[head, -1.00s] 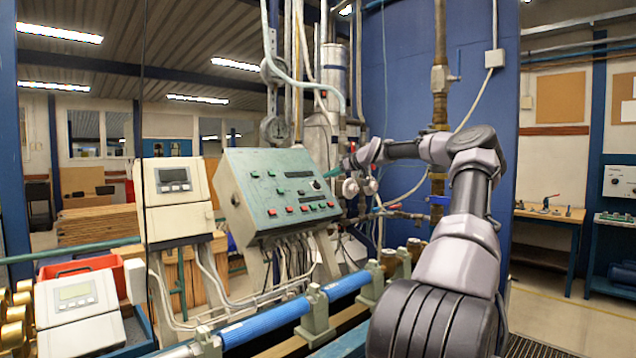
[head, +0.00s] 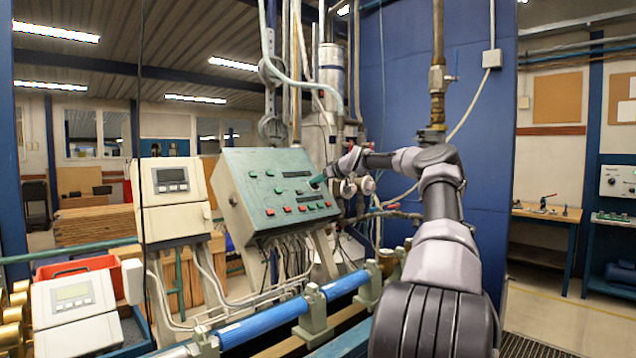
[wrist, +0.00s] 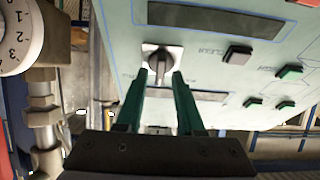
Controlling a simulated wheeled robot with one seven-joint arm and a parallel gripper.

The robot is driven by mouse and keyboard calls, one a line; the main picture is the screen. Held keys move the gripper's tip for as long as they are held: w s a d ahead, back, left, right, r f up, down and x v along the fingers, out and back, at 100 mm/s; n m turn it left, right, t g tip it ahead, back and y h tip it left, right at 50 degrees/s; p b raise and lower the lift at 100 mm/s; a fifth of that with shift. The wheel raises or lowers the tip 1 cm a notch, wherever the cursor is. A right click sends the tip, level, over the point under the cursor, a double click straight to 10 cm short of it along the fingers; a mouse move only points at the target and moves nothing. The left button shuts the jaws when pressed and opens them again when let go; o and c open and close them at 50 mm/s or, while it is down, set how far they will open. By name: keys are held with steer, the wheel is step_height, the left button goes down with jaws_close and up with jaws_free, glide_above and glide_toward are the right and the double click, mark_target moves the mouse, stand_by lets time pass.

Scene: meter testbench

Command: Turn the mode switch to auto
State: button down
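The mode switch (wrist: 160,58) is a grey rotary knob on a square plate on the green control panel (head: 236,197). In the wrist view its handle points down, slightly tilted, toward my gripper (wrist: 161,78). My gripper's two green fingers are apart, with their tips on either side of the handle's lower end. A gap seems to show between them and the handle, but I cannot tell whether either touches. In the head view my gripper (head: 318,181) is at the panel's right side and covers the switch.
Green buttons (wrist: 238,54) and dark displays (wrist: 215,18) lie near the switch on the panel. A round dial gauge (wrist: 15,35) and pipes stand close by the panel's edge. A blue pipe (head: 270,323) runs below the panel.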

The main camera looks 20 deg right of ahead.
steer(key=shift+m, duration=0.4)
steer(key=m+h, duration=0.2)
steer(key=m, duration=0.3)
steer(key=shift+r, duration=0.1)
steer(key=shift+d+m+h, duration=0.1)
steer(key=shift+m+h, duration=0.7)
steer(key=shift+m, duration=1.6)
steer(key=c, duration=0.9)
jaws_free()
steer(key=v, duration=1)
steer(key=shift+s, duration=0.3)
steer(key=shift+r, duration=0.1)
